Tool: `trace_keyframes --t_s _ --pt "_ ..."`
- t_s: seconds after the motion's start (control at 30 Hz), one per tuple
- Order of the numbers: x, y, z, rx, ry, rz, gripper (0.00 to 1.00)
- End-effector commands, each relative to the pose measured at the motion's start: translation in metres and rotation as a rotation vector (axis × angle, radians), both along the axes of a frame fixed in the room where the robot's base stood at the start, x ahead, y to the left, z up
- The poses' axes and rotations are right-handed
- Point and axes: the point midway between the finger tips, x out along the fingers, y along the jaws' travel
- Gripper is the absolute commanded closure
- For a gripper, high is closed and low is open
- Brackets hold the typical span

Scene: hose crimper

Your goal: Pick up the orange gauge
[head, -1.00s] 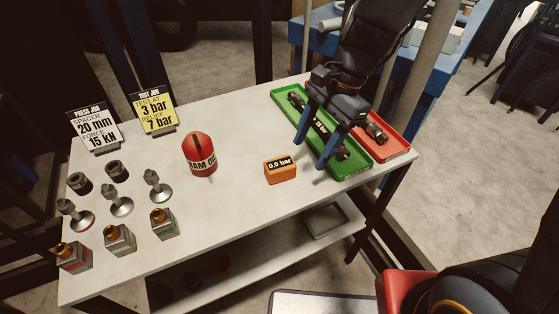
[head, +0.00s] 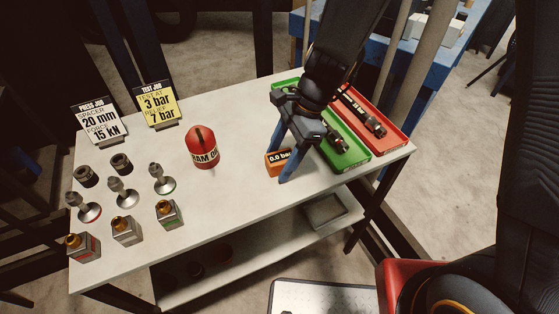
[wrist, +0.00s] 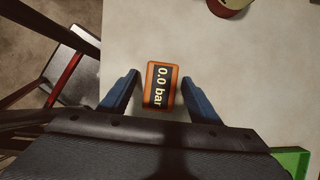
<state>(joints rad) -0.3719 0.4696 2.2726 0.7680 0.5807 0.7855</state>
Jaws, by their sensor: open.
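The orange gauge (head: 272,168), a small block with a dark "0.0 bar" display, sits on the white table. In the wrist view the gauge (wrist: 160,86) lies between the blue fingertips, with a gap on each side. My gripper (head: 280,164) is open and empty, above and around the gauge. In the head view one finger hides the gauge's right end. The wrist view also shows my gripper (wrist: 158,82) with both fingers apart. I cannot tell the exact height of the fingertips over the table.
A green tray (head: 355,155) and a red tray (head: 393,140) with dark fittings lie to the right. A red "RAM" labelled object (head: 203,148) stands to the left. Several metal fittings and two sign cards (head: 101,120) (head: 158,103) are farther left. The tabletop (head: 235,195) in front is clear.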

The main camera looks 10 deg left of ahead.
Motion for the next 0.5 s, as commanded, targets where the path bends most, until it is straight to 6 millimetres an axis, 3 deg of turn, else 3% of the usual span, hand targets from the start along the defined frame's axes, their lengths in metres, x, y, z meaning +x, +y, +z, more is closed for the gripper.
trace_keyframes --t_s 0.17,0.4,0.5 --pt "0.0000 0.0002 0.0002 0.000 0.000 0.001 0.43" --pt "0.0000 0.0002 0.0003 0.000 -0.001 0.002 0.83" --pt "0.0001 0.0003 0.0005 0.001 -0.002 0.001 0.96"
